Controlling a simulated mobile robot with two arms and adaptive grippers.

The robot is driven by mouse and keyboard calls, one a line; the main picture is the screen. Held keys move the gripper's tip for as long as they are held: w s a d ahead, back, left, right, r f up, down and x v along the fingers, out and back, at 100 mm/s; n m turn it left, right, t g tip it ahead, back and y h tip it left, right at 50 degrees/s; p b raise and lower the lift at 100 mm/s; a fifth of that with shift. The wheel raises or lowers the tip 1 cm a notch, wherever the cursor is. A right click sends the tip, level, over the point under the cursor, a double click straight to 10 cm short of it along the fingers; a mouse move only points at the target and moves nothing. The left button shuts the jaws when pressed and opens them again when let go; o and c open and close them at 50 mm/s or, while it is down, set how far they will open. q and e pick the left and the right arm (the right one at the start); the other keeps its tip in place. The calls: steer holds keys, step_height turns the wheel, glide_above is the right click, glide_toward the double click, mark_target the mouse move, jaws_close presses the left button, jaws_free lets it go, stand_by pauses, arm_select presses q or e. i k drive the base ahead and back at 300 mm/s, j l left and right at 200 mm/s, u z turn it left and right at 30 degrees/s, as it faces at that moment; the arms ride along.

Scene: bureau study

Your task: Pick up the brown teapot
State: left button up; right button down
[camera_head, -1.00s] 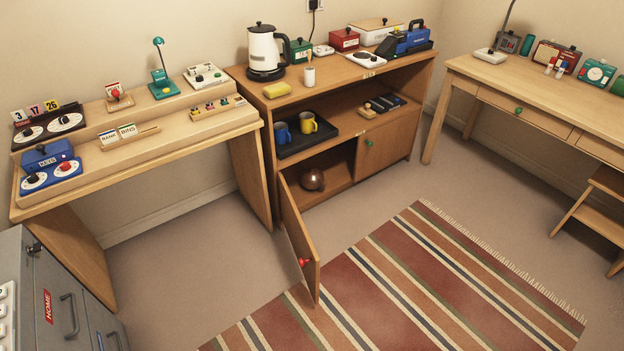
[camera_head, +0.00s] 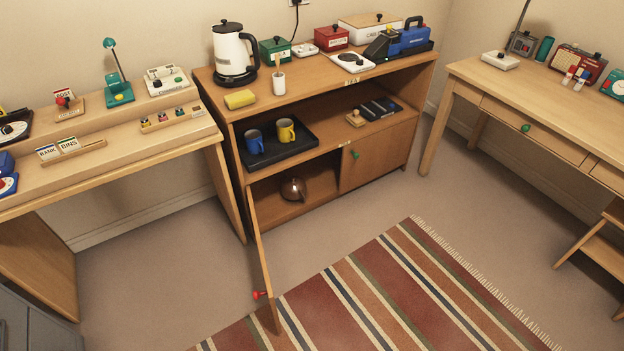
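The brown teapot (camera_head: 293,189) sits in the lower left compartment of the wooden cabinet (camera_head: 330,213). It is round, dark and shiny, with a small knob on top. The cabinet's left door (camera_head: 262,262), with a red knob (camera_head: 259,295), stands open and swung out towards me, to the left of the teapot. The teapot shows clearly through the opening. Neither of my grippers is in view.
A black tray (camera_head: 263,158) with a blue mug (camera_head: 255,141) and a yellow mug (camera_head: 286,130) is on the shelf above. The right door (camera_head: 380,158) is shut. Open floor and a striped rug (camera_head: 390,290) lie in front. Desks stand on both sides.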

mark_target(294, 188)
steer(key=i+l, duration=0.25)
steer(key=l, duration=0.15)
steer(key=i+l, duration=0.3)
steer(key=l, duration=0.15)
steer(key=i+l, duration=0.25)
steer(key=l, duration=0.15)
steer(key=i+l, duration=0.25)
steer(key=l, duration=0.15)
